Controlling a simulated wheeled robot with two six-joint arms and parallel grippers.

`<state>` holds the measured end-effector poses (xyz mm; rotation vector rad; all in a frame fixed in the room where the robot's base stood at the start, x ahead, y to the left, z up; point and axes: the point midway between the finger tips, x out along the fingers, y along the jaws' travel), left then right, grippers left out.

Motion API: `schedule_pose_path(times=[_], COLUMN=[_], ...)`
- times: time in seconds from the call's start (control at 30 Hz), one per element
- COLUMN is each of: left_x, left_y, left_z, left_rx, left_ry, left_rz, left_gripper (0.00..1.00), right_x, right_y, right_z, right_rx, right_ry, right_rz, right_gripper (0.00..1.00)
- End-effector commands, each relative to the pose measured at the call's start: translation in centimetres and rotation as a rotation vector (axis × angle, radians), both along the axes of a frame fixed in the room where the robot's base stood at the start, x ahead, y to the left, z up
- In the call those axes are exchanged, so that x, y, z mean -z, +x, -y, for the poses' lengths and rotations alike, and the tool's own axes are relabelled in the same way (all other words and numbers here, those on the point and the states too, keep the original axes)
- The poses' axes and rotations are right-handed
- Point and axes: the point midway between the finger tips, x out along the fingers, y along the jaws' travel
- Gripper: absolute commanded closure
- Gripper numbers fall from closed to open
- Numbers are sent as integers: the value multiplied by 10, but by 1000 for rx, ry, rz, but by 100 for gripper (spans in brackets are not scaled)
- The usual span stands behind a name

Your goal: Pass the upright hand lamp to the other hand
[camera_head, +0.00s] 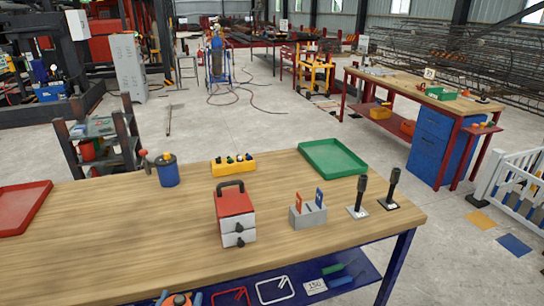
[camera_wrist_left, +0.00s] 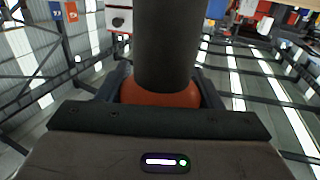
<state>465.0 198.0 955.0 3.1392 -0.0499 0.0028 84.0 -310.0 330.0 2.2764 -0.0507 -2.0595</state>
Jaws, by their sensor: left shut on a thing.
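In the left wrist view a thick black cylinder with an orange-red collar, which I take as the hand lamp (camera_wrist_left: 165,45), stands between the dark fingers of my left gripper (camera_wrist_left: 160,92). The fingers are shut on it around the collar. In the head view only a small orange and blue part of what looks like this grip (camera_head: 178,299) shows at the bottom edge; most of it is cut off. Two slim black upright tools, one (camera_head: 360,196) and another (camera_head: 392,190), stand on small pads at the table's right. My right gripper is not in view.
The wooden table (camera_head: 110,225) holds a red-topped box (camera_head: 235,214), a grey holder (camera_head: 308,215), a green tray (camera_head: 333,158), a yellow block (camera_head: 233,166), a blue pot (camera_head: 168,172) and a red tray (camera_head: 22,206). Its front left is clear. A blue shelf (camera_head: 372,270) lies below.

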Motion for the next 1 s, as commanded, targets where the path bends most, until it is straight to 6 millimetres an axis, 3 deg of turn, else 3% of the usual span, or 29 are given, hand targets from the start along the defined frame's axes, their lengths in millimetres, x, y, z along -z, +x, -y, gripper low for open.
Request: schedule_pose_path(times=[0.3, 0.57, 0.77, 1.0], left_x=[-6, -8, -16, -33], left_y=[-7, -2, 10, 35], left_z=[-6, 1, 23, 70], left_rx=[-34, 12, 142, 431], left_ry=[1, -2, -2, 3], left_rz=[1, -1, 2, 8], left_gripper=[72, 72, 72, 72], right_x=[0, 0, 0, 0], right_y=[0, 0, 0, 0], right_z=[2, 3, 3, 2], right_rx=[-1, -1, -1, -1], right_ry=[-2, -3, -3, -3], right_rz=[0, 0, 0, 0], right_gripper=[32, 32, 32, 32])
